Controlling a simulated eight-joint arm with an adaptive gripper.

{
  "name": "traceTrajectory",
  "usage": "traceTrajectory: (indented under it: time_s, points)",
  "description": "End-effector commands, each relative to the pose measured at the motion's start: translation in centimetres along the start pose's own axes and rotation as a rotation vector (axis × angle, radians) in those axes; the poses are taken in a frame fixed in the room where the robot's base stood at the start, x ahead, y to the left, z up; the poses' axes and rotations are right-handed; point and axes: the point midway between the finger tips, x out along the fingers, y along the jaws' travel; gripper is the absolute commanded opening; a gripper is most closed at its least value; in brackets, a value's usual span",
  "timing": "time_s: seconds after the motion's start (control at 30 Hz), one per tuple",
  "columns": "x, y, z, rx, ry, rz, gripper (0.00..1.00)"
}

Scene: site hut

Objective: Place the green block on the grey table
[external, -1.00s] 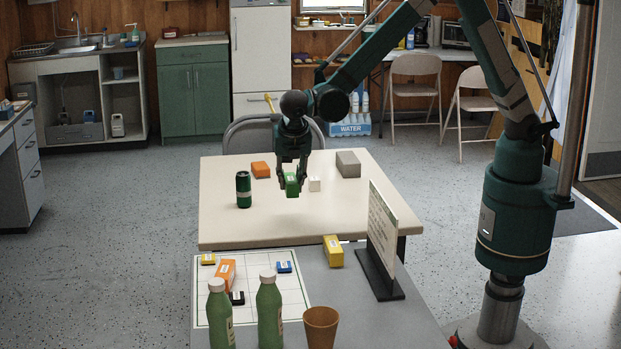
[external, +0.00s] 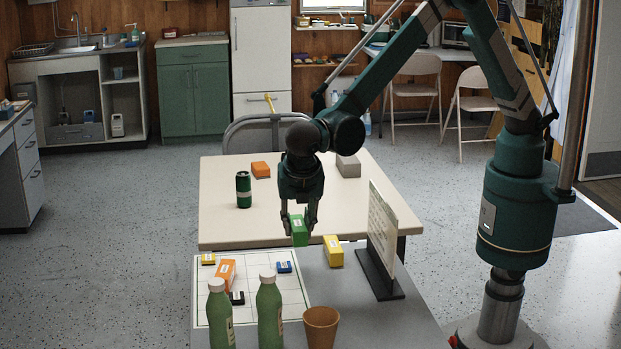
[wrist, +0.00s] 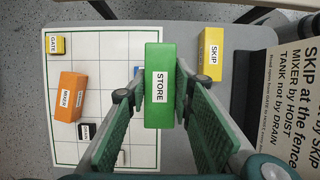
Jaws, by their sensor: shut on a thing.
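The green block (external: 299,231) is held in my gripper (external: 300,222), which is shut on it. In the wrist view the green block (wrist: 161,86) shows a white "STORE" label between my two fingers. In the external view it hangs near the front edge of the cream table, by the back edge of the grey table (external: 385,325). In the wrist view the block overlaps the right edge of the white grid sheet on the grey table; its height above the surface is hard to tell.
The grid sheet (external: 217,312) holds orange, yellow, blue and black pieces. A yellow "SKIP" block (external: 333,251) lies to its right, beside a standing sign (external: 382,235). Two green bottles (external: 270,318) and a brown cup (external: 321,327) stand in front. A green can (external: 243,190) stands on the cream table (external: 220,225).

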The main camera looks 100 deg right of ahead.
Motion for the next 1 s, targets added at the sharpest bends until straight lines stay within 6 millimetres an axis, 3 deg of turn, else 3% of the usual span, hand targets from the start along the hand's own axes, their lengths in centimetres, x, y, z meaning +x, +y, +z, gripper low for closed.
traceTrajectory:
  time_s: [0.2,0.5,0.7,1.0]
  points:
    - [-2.7,-1.4,-6.7,-0.005,-0.004,0.002,0.10]
    - [-5.1,-3.3,-12.9,-0.004,-0.011,0.003,0.10]
    - [-5.6,-3.8,-14.2,-0.003,-0.013,0.002,0.10]
    - [-5.6,-3.8,-14.3,-0.002,-0.013,0.002,0.10]
